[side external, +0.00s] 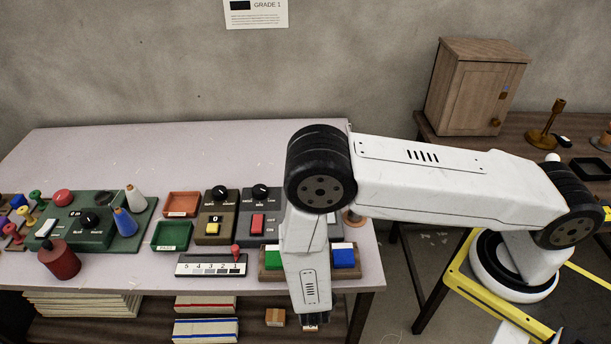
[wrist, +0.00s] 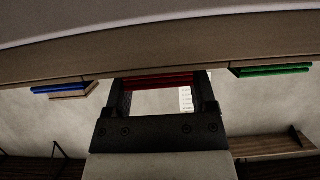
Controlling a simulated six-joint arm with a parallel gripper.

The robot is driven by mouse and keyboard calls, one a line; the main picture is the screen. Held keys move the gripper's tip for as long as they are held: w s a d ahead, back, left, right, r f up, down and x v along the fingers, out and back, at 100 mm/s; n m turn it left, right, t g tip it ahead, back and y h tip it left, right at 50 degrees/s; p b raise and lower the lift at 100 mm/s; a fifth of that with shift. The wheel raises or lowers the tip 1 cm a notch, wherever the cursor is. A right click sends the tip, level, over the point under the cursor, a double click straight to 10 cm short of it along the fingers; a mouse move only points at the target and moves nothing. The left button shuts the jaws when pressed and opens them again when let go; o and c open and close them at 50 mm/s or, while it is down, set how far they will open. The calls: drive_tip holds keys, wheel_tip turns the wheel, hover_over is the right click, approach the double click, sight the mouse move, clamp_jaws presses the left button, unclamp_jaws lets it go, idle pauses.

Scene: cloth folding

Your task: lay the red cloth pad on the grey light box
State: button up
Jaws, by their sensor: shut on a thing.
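The red cloth pad (wrist: 160,80) shows in the wrist view as a thin red strip between the two black fingers of my gripper (wrist: 162,90), which is shut on it. A dark grey box (side external: 258,205) with a black dial and a red button stands behind the holder. A lighter grey surface shows beside my arm, mostly covered; I cannot tell which one is the light box.
A green pad (side external: 271,258) and a blue pad (side external: 343,257) lie on the holder at either side of my arm. A numbered slider panel (side external: 211,265) and an olive box (side external: 215,212) with a yellow button stand to the left. The back of the table (side external: 170,150) is clear.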

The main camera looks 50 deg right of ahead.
drive_tip(key=shift+f, duration=0.1)
drive_tip(key=o, duration=1.1)
drive_tip(key=shift+v, duration=3.85)
drive_tip(key=shift+f, duration=0.1)
drive_tip(key=shift+w+a, duration=0.1)
